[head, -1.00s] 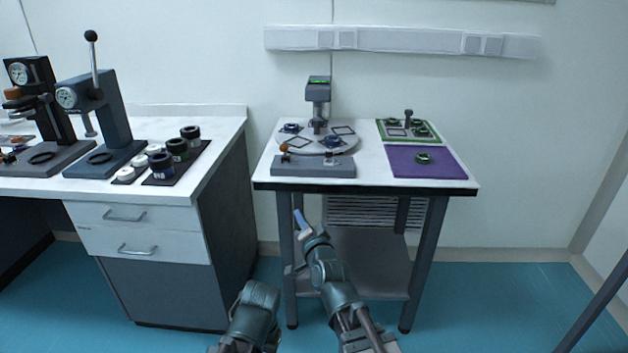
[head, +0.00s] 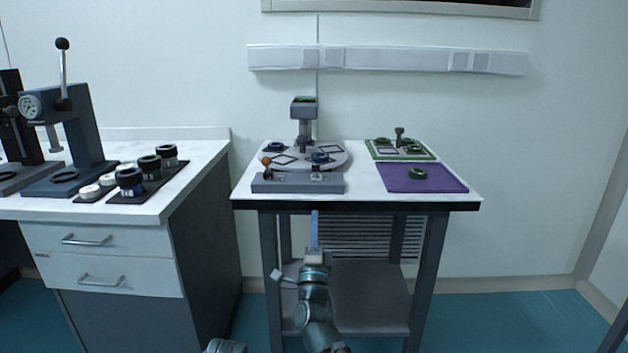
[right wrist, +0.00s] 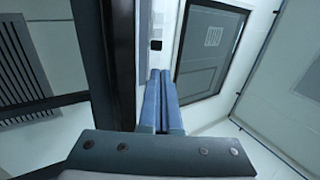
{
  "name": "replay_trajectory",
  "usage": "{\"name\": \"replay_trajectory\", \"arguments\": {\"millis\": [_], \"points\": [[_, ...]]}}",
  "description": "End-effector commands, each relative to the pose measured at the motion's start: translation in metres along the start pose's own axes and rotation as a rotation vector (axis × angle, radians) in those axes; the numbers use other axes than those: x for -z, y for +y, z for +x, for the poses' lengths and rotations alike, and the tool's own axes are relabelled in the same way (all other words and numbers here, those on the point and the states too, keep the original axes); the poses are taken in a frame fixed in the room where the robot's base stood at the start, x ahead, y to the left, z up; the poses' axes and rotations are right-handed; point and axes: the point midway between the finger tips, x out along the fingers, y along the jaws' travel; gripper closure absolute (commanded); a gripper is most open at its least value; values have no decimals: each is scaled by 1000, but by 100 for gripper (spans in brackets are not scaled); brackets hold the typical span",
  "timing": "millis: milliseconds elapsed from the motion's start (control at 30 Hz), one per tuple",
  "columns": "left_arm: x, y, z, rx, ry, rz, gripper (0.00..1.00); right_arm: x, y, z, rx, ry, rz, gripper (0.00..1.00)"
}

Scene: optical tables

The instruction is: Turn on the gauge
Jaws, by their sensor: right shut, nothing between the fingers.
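The gauge (head: 304,109) is a grey post with a boxy head and a small dark green display on top. It stands behind a round grey plate (head: 335,160) on the white table. In front is a long grey control box (head: 300,184) with an orange-knobbed lever (head: 267,163) at its left and a small switch-like part (head: 316,173) right of its middle. My right gripper (head: 314,213) is shut and empty, pointing up in front of the table's front edge, below the box. Its blue fingers (right wrist: 159,90) lie together in the right wrist view. My left gripper is out of view.
A purple mat (head: 440,182) with a dark green ring and a green-edged tray (head: 380,154) lie on the table's right. The left bench (head: 205,152) holds presses and several dark cylinders. The table's front edge (head: 380,206) is just above my right gripper.

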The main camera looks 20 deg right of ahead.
Motion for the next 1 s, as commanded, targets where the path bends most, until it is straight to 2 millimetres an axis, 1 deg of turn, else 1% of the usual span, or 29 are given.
{"name": "replay_trajectory", "arguments": {"millis": [167,267,600,700,833,1000], "points": [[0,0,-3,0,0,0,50,0,0,4,-1,-1,-1,100],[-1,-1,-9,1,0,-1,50,-1,-1,16,-1,0,-2,100],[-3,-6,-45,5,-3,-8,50,-1,-2,86,-1,0,-3,100],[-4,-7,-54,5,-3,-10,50,-1,-2,104,-1,-1,-3,100],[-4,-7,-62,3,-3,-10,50,-1,-1,122,-2,-1,-2,100],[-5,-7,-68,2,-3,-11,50,-1,0,136,-3,-1,-2,100]]}}
